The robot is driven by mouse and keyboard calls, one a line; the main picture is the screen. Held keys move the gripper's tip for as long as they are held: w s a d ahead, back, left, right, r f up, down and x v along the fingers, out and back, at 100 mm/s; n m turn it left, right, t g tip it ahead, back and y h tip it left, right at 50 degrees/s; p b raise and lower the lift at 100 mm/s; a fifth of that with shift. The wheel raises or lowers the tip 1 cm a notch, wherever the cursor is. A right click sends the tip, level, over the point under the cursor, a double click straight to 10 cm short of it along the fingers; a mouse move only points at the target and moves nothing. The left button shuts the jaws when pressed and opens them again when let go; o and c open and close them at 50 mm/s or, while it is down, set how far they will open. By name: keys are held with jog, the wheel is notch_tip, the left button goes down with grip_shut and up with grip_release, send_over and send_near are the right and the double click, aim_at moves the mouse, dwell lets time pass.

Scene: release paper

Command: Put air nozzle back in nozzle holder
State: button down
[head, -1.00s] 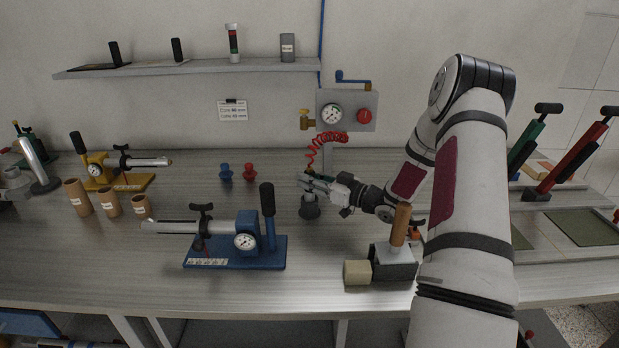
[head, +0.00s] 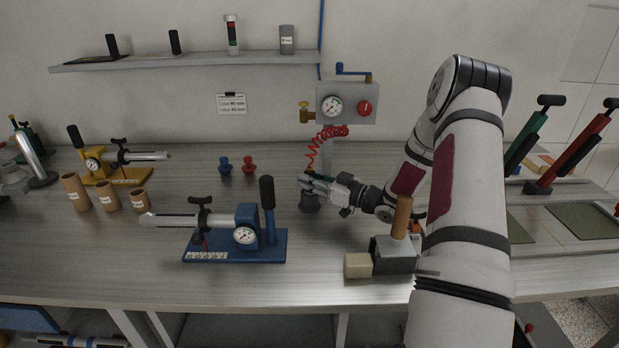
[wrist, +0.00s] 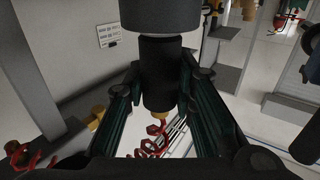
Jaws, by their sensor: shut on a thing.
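My gripper (head: 316,183) is at the middle of the bench, reaching in from the right, just above the dark nozzle holder (head: 309,204). In the wrist view my gripper's fingers (wrist: 160,95) are shut around the black air nozzle (wrist: 161,75). A brass fitting at one end of the nozzle joins the red coiled hose (wrist: 153,140). The other end meets a wider dark cylinder (wrist: 160,14), which looks like the holder. The nozzle is in line with it; how deep it sits is hidden. In the head view the fingers mostly hide the nozzle.
The regulator box (head: 346,104) with gauge and red knob stands behind my gripper, with the hose (head: 325,134) hanging from it. A blue pump (head: 237,238) stands front left. A grey block with a wooden handle (head: 401,217) stands near my forearm. Small blue and red pieces (head: 249,166) lie left.

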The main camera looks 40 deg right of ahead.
jog(key=shift+f, duration=0.15)
jog(key=c, duration=1.3)
grip_release()
jog(key=shift+s, duration=0.15)
jog(key=v, duration=1.1)
jog(key=shift+s+d, duration=0.15)
jog(key=shift+s, duration=0.2)
